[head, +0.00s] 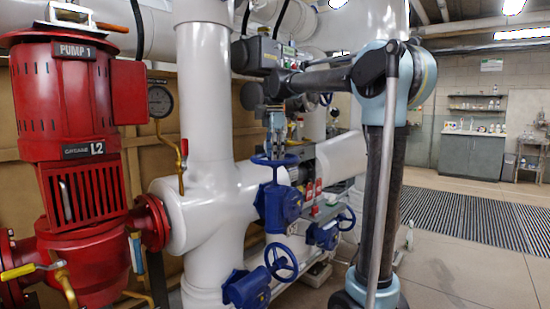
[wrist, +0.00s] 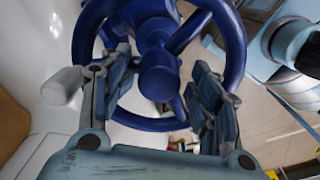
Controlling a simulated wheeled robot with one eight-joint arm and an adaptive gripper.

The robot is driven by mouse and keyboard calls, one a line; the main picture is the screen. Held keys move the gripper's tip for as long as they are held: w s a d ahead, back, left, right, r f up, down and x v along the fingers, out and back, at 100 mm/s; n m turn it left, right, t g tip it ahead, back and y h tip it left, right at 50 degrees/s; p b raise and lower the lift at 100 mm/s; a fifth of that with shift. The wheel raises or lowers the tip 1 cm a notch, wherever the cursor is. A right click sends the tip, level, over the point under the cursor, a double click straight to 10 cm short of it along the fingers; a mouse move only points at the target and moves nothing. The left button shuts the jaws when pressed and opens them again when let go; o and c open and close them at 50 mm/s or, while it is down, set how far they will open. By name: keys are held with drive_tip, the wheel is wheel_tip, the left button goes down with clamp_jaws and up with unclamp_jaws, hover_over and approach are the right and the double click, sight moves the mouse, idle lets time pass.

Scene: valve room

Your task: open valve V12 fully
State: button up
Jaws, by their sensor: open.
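In the head view, a blue handwheel (head: 275,160) sits on top of a blue valve body (head: 280,203) beside the white pipe. My gripper (head: 275,143) points down just above this wheel. In the wrist view, the wheel's blue rim (wrist: 236,50) and hub (wrist: 158,75) fill the upper middle. My open gripper (wrist: 164,75) has one finger on each side of the hub, near the rim and spokes. I cannot tell whether the fingers touch the wheel. No V12 label is legible, so I cannot tell which valve is V12.
Two more blue handwheels stand lower, one in front (head: 281,262) and one to the right (head: 345,218). A red pump (head: 75,170) and a pressure gauge (head: 160,101) are at left. White pipes (head: 205,110) surround the valves. Open floor (head: 450,265) lies at right.

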drive_tip(key=shift+r, duration=2.9)
drive_tip(key=m, duration=0.3)
drive_tip(key=shift+m, duration=0.4)
drive_tip(key=m, duration=0.4)
drive_tip(key=shift+m, duration=0.3)
